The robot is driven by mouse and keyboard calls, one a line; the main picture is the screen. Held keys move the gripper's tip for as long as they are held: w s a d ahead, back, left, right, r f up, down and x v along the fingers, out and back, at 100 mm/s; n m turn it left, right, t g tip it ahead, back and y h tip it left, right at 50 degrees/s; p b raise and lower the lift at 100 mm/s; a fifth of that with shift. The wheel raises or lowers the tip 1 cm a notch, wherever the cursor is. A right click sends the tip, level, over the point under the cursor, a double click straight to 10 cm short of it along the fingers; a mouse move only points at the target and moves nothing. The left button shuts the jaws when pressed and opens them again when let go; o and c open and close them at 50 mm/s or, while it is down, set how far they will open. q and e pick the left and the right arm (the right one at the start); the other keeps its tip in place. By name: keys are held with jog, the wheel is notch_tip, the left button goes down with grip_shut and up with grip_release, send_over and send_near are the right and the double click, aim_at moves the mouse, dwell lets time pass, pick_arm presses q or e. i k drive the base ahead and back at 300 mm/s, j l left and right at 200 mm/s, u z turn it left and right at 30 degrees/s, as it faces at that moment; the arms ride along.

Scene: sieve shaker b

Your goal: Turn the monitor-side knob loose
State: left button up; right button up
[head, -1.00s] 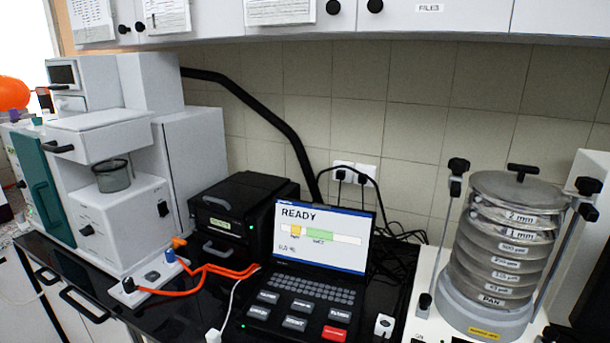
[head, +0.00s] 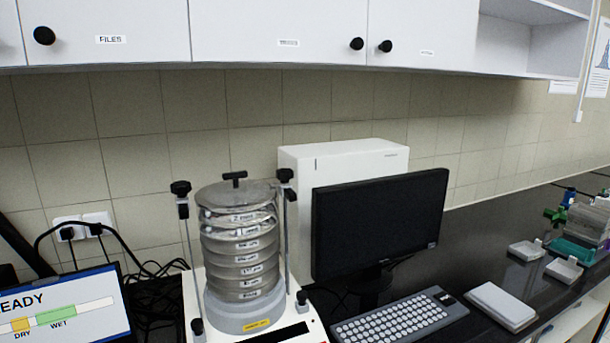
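The sieve shaker stands at centre left, with a stack of round metal sieves (head: 240,262) under a lid with a black T-shaped handle (head: 234,178). Two upright rods flank the stack. The monitor-side knob (head: 286,175) is black and sits on top of the right rod, close to the monitor (head: 380,222). The other black knob (head: 180,188) tops the left rod. Both knobs appear seated at lid height. Neither of my grippers shows in the head view.
A keyboard (head: 392,318) lies in front of the monitor, and a white case (head: 345,152) stands behind it. A laptop showing READY (head: 65,310) is at the lower left. White cupboards (head: 270,30) hang above. The dark counter (head: 480,235) has some free room at right.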

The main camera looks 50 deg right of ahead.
aim_at(284, 174)
jog(key=z, duration=1.45)
